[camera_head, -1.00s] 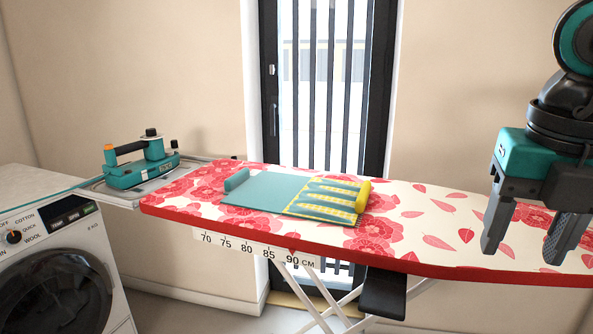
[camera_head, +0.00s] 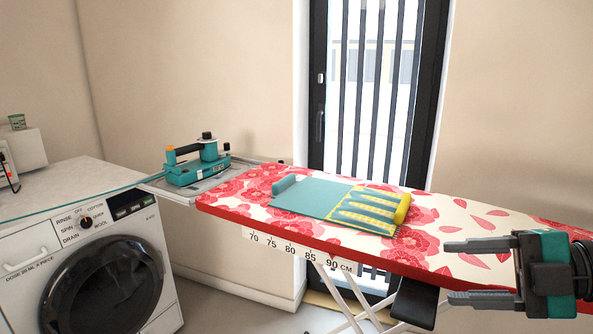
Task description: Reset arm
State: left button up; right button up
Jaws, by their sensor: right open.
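My right gripper (camera_head: 465,271) is at the lower right, its two grey fingers pointing left and spread apart with nothing between them. It shows in front of the right part of the ironing board (camera_head: 225,207), which has a red flower cover. My left gripper is not in view. On the board lies a flat teal and yellow item (camera_head: 325,199) with a teal roll at its left end and a yellow roll at its right end. The gripper is apart from it, to its right.
A teal iron-like device (camera_head: 198,168) stands on the rest at the board's left end. A washing machine (camera_head: 105,260) stands at the left, with a white box (camera_head: 22,150) on the counter. A barred glass door (camera_head: 375,100) is behind the board.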

jog(key=w+d+f+m+t+h+p, duration=0.1)
jog(key=d+f+m+t+h+p, duration=0.1)
jog(key=f+m+t+h, duration=0.45)
jog(key=w+d+f+m+t+h+p, duration=0.1)
jog(key=d+f+m+t+p, duration=0.15)
jog(key=f+m, duration=0.7)
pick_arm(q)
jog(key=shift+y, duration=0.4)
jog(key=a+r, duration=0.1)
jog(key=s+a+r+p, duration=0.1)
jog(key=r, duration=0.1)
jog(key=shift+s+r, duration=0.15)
pick_arm(e)
jog(key=s+a+f+m+g+h, duration=0.4)
jog(key=s+a+f+m, duration=0.3)
jog(key=s+a+f, duration=0.3)
notch_tip(320, 180, down, 4)
jog(key=shift+s+f+m, duration=0.25)
jog(key=shift+s+m, duration=0.05)
jog(key=shift+s, duration=0.15)
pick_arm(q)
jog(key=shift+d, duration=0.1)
